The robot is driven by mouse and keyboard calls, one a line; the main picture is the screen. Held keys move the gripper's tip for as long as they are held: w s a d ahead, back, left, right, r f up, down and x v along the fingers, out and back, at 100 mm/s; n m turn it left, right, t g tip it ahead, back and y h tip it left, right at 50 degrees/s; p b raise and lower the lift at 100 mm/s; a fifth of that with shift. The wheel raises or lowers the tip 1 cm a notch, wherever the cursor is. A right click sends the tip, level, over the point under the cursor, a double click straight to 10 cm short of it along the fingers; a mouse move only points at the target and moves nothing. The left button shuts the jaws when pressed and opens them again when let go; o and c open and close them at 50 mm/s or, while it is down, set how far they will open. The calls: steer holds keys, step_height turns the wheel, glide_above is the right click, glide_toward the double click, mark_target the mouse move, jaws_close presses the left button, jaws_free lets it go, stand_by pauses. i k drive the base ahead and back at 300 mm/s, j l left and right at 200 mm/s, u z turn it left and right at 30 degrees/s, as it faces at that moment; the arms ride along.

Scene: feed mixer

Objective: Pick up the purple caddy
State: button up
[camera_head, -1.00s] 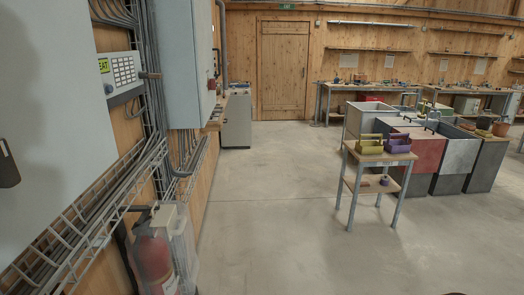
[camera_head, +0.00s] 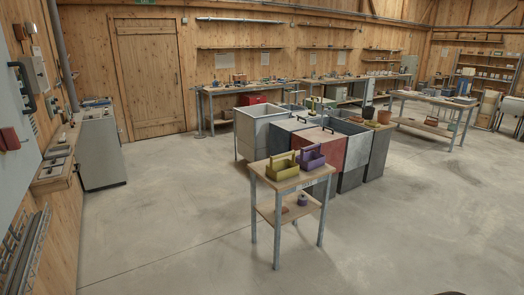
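The purple caddy (camera_head: 311,158) stands upright on the top of a small wooden table with metal legs (camera_head: 263,180). It has a raised handle and sits at the right side of the tabletop. A yellow-green caddy (camera_head: 282,167) of similar shape stands just to its left. My gripper is not seen; only a small dark shape shows at the bottom edge, and I cannot tell what it is.
Large grey and red bins (camera_head: 333,148) stand right behind the small table. Its lower shelf (camera_head: 287,210) holds small items. A grey cabinet (camera_head: 101,150) stands by the left wall. The concrete floor (camera_head: 180,235) is clear in front and to the left.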

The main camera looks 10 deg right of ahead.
mark_target(311, 155)
steer(key=i+l+u, duration=0.1)
steer(key=i+l, duration=0.3)
steer(key=i, duration=0.3)
steer(key=i+l+u, duration=0.15)
steer(key=i+l, duration=0.3)
steer(key=i, duration=0.2)
steer(key=i+l+u, duration=0.1)
steer(key=i+l, duration=0.4)
steer(key=i, duration=0.15)
steer(key=i+l+u, duration=0.2)
steer(key=l, duration=0.15)
steer(key=i+l+u, duration=0.15)
steer(key=l, duration=0.2)
steer(key=i+l+u, duration=0.2)
steer(key=l, duration=0.15)
steer(key=l+u, duration=0.2)
steer(key=l, duration=0.2)
steer(key=i+l+u, duration=0.15)
steer(key=l, duration=0.25)
steer(key=i+l, duration=0.1)
steer(key=l, duration=0.25)
steer(key=i+l, duration=0.15)
steer(key=l, duration=0.15)
